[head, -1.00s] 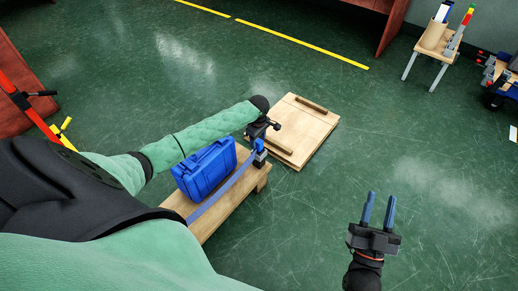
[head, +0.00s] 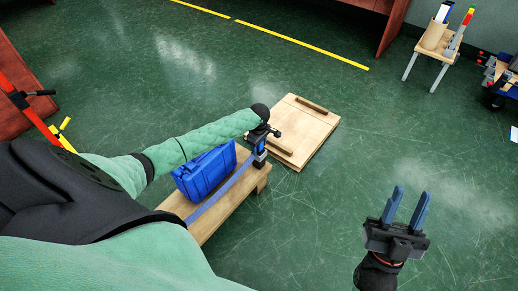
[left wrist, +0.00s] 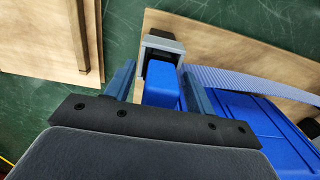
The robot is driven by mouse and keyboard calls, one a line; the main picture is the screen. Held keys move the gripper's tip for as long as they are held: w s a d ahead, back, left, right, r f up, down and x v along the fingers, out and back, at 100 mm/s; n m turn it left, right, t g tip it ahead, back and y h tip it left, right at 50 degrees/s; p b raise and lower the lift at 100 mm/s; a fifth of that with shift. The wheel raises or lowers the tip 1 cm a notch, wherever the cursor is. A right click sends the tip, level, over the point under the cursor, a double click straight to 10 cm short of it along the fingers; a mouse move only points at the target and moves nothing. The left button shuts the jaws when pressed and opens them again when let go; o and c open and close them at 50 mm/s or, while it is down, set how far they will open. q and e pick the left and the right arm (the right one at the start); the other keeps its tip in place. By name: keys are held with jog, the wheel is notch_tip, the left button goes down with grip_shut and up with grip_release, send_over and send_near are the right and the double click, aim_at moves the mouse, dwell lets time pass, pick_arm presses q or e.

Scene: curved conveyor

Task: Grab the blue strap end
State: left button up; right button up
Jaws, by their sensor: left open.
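The blue strap end (left wrist: 162,86) is a small blue block beside a grey buckle (left wrist: 158,45) at the bench edge. In the left wrist view it sits between the two fingers of my left gripper (left wrist: 160,80), which are apart with a gap on either side. In the head view my left gripper (head: 260,146) points down over the bench's far end and partly hides the strap end. The blue-grey strap (head: 222,190) runs along the bench beside a blue case (head: 205,173). My right gripper (head: 411,192) is open and empty, well to the right.
The case stands on a low wooden bench (head: 212,226). A wooden panel with handles (head: 302,122) lies on the floor just beyond. A small wooden stand (head: 436,42) is at the back right. The green floor around my right gripper is clear.

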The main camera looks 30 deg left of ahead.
pick_arm(q)
jog(key=c, duration=1.1)
jog(key=shift+c, duration=0.3)
jog(key=shift+r, duration=0.15)
